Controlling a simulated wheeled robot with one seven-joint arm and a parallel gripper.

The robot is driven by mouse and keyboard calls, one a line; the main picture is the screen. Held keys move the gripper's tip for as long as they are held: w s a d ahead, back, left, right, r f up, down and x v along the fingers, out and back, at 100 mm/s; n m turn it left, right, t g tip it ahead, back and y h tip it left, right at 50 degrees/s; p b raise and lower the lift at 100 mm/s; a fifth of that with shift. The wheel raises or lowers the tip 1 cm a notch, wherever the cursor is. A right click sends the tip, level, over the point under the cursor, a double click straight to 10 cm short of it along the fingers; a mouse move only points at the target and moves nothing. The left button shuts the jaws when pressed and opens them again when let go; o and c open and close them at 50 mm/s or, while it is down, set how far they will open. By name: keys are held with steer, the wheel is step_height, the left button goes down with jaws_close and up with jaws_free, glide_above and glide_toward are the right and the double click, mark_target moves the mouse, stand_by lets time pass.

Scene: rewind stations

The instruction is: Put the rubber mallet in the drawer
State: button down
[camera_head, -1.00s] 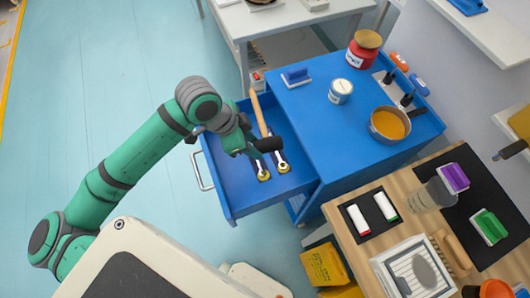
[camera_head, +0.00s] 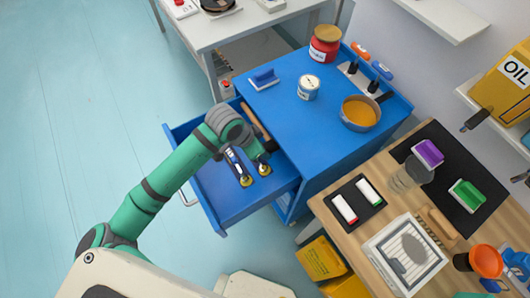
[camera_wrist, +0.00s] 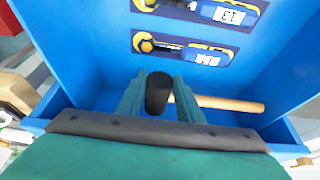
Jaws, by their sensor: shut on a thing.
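The rubber mallet has a black head (camera_head: 270,146) and a pale wooden handle (camera_head: 250,117). My gripper (camera_head: 263,153) is shut on it near the head, over the cabinet side of the open blue drawer (camera_head: 250,198). In the wrist view the black head (camera_wrist: 157,93) is between the two fingers (camera_wrist: 158,102), and the handle (camera_wrist: 228,104) runs off to the right. The mallet appears within the drawer's walls. I cannot tell whether it touches the drawer floor. My arm partly hides the drawer and handle.
Two blue-handled wrenches (camera_wrist: 205,54) lie on dark outlines in the drawer. The blue cabinet top (camera_head: 310,125) carries a blue-handled block (camera_head: 263,79), a white can (camera_head: 308,87), a red jar (camera_head: 324,44) and an orange-filled pan (camera_head: 360,112). The drawer's front floor is bare.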

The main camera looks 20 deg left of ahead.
steer(key=shift+w+d+f, duration=0.4)
steer(key=shift+f, duration=0.3)
steer(key=shift+w+f, duration=0.1)
steer(key=shift+f, duration=1.55)
steer(key=c, duration=1.2)
jaws_free()
steer(key=shift+f, duration=0.15)
steer(key=v, duration=1.2)
steer(key=shift+d, duration=0.1)
